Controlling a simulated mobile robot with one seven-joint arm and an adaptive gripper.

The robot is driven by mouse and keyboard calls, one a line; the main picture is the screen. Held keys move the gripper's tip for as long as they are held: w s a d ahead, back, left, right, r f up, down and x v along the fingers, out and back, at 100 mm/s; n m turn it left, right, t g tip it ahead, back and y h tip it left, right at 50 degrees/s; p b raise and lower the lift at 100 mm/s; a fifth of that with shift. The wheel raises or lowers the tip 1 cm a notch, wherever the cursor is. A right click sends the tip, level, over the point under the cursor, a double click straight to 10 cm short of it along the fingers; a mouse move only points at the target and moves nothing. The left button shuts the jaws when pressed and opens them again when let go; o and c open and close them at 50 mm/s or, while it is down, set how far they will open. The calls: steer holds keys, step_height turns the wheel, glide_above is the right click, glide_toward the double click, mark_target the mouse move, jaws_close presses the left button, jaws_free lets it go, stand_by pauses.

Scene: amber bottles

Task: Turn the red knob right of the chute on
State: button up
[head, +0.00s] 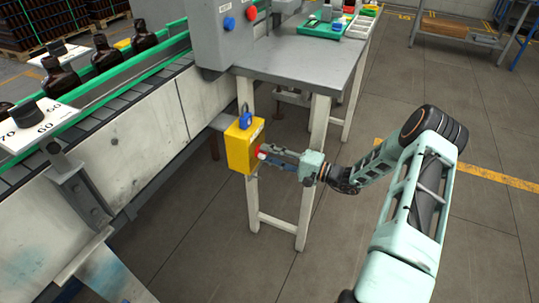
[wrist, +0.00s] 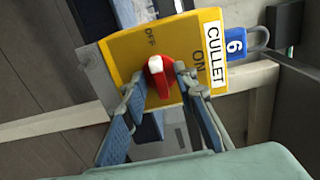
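The red knob (wrist: 161,76) is on the face of a yellow box (wrist: 122,60) marked OFF, ON and CULLET. Its white pointer part is on its upper-left side in the wrist view, nearer the OFF mark than the ON mark. In the head view the box (head: 238,150) hangs by the table leg, and the knob is mostly hidden by my gripper (head: 266,153). In the wrist view my gripper's (wrist: 158,84) fingers stand apart on either side of the knob. The right finger is close to it, contact unclear; a gap shows at the left finger.
A blue padlock (wrist: 236,46) hangs on the box beside the CULLET label. A grey table (head: 300,62) stands above and behind. A conveyor (head: 120,75) with brown bottles runs at left. A grey machine (head: 221,40) carries blue and red buttons.

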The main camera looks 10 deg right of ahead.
steer(key=shift+c, duration=0.7)
jaws_close()
steer(key=shift+m, duration=0.3)
steer(key=m, duration=0.3)
steer(key=shift+m, duration=0.3)
steer(key=m, duration=0.3)
steer(key=shift+m, duration=0.3)
steer(key=m+p, duration=0.1)
steer(key=m, duration=0.9)
steer(key=shift+p, duration=0.3)
